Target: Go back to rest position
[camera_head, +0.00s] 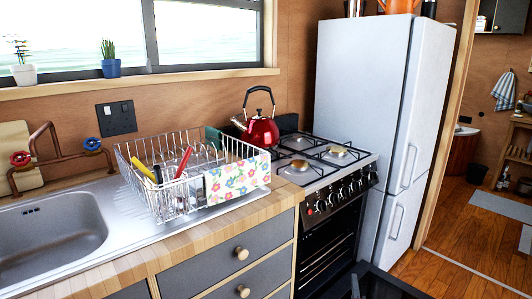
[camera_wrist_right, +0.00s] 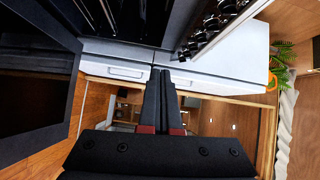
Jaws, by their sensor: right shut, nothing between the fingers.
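My right gripper (camera_wrist_right: 161,72) shows in the right wrist view with its two dark fingers together and nothing between them. My left gripper is not in view.
A metal sink (camera_head: 50,235) and a dish rack (camera_head: 190,170) with a flowered cloth (camera_head: 235,180) stand on the wooden counter. A red kettle (camera_head: 261,130) sits on the stove. Wooden floor (camera_head: 465,225) lies open right of the fridge.

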